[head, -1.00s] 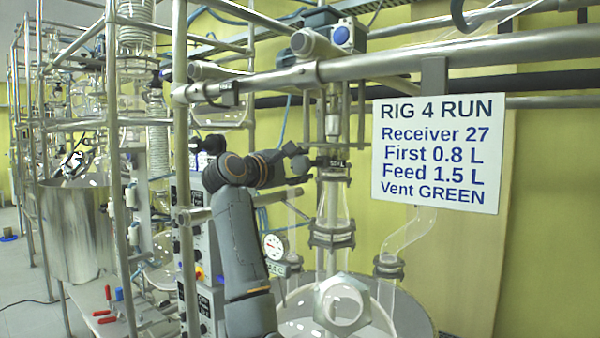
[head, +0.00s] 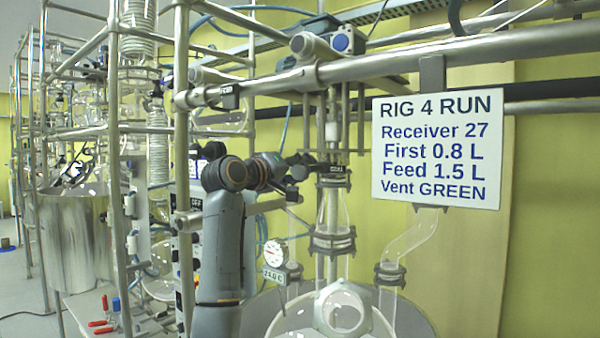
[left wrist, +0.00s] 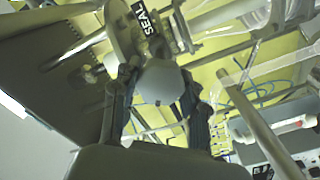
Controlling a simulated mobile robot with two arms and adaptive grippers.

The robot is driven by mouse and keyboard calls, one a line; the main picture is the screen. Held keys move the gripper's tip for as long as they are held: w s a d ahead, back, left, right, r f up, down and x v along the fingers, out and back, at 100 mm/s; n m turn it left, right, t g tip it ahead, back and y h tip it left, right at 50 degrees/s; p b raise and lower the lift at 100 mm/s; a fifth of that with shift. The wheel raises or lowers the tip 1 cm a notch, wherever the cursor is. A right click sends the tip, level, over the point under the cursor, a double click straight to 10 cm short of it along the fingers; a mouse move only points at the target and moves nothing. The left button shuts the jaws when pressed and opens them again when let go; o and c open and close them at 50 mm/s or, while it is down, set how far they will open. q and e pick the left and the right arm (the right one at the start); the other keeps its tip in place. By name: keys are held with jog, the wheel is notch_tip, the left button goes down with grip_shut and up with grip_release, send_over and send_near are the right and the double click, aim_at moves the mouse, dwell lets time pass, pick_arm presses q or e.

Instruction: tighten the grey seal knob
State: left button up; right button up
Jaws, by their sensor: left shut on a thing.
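The seal knob (left wrist: 160,82) is a grey rounded block, seen large between my fingers in the left wrist view. A black tag marked SEAL (left wrist: 145,18) is beside it. In the head view a dark tag (head: 332,169) shows on the glass column's fitting; the knob is mostly hidden there by my fingers. My left gripper (head: 305,167) reaches in from the left at this fitting. It is shut on the knob, with one finger on each side of it in the left wrist view (left wrist: 157,98). My right gripper is not in view.
A white sign (head: 438,148) hangs from the thick horizontal pipe (head: 420,62) at right. Below the fitting are the glass column (head: 332,215), a dial gauge (head: 275,252) and a glass vessel (head: 400,318). A metal frame post (head: 183,150) stands left of my arm.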

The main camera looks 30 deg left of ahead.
pick_arm(q)
jog(key=m, duration=0.2)
jog(key=shift+f+m, duration=0.2)
jog(key=shift+m, duration=0.2)
jog(key=m+p, duration=0.1)
jog(key=m, duration=0.2)
jog(key=shift+m, duration=0.3)
jog(key=m, duration=0.2)
jog(key=shift+m+p, duration=0.35)
jog(key=shift+m, duration=0.05)
jog(key=m+p, duration=0.1)
jog(key=m, duration=0.2)
jog(key=shift+m, duration=0.3)
jog(key=m+p, duration=0.3)
jog(key=m, duration=0.1)
jog(key=shift+d+m, duration=0.1)
jog(key=shift+m, duration=0.2)
jog(key=m+p, duration=0.3)
jog(key=m, duration=0.2)
jog(key=m+p, duration=0.1)
jog(key=m, duration=0.2)
jog(key=shift+f, duration=0.1)
jog(key=shift+m, duration=1.5)
